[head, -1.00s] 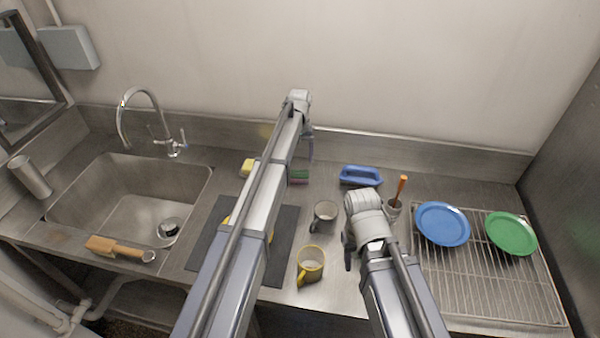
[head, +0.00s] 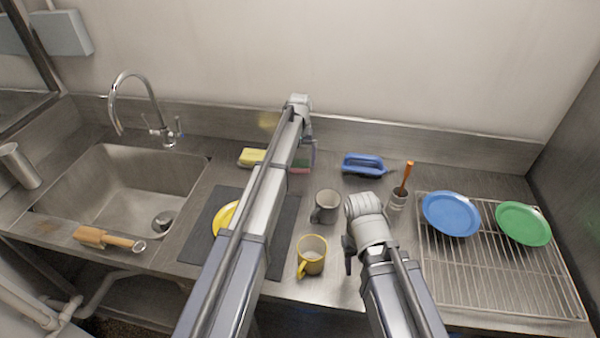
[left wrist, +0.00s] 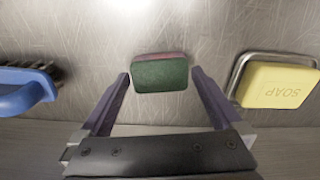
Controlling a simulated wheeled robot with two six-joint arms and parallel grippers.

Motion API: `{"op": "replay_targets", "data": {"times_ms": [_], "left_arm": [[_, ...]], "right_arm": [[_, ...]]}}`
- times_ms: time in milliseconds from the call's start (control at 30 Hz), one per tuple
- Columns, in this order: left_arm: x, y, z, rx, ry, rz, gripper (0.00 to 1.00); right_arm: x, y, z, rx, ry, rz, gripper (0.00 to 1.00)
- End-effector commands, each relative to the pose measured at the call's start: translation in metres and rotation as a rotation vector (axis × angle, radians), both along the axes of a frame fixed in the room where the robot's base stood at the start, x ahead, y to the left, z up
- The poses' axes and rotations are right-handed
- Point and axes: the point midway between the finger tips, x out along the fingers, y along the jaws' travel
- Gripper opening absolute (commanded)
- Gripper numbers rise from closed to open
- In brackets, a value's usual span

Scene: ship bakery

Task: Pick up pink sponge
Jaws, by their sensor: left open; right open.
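The pink sponge (head: 300,168) lies on the steel counter near the back wall, partly hidden by my left arm in the head view. In the left wrist view the sponge (left wrist: 160,73) shows a dark green face with a thin pink edge at its far side. My left gripper (head: 308,150) is over the sponge. In the left wrist view its open fingers (left wrist: 160,76) stand on either side of the sponge, with gaps on both sides. My right gripper (head: 350,258) is open, near the counter's front, right of the yellow mug (head: 311,256).
Yellow soap (left wrist: 280,86) in a metal dish lies beside the sponge; a blue brush (head: 363,165) lies on its other side. A grey mug (head: 326,206), dark mat (head: 283,232), yellow plate (head: 221,216), sink (head: 130,190) and rack with blue plate (head: 451,214) and green plate (head: 523,223) surround.

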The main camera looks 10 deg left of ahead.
Motion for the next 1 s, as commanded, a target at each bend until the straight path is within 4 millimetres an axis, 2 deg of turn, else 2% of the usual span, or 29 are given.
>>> {"op": "replay_targets", "data": {"times_ms": [33, 267, 833, 1000], "left_arm": [[0.0, 0.0, -0.0044, 0.0, 0.0, 0.0, 1.0], [0.0, 0.0, -0.0023, 0.0, 0.0, 0.0, 0.99], [0.0, -0.0001, -0.0023, 0.0, 0.0, 0.0, 0.35], [-0.0001, -0.0001, -0.0023, 0.0, 0.0, 0.0, 0.34]], "right_arm": [[0.0, 0.0, -0.0044, 0.0, 0.0, 0.0, 0.5], [0.0, 0.0, -0.0023, 0.0, 0.0, 0.0, 0.5], [0.0, 0.0, -0.0023, 0.0, 0.0, 0.0, 0.5], [0.0, 0.0, -0.0023, 0.0, 0.0, 0.0, 0.5]]}}
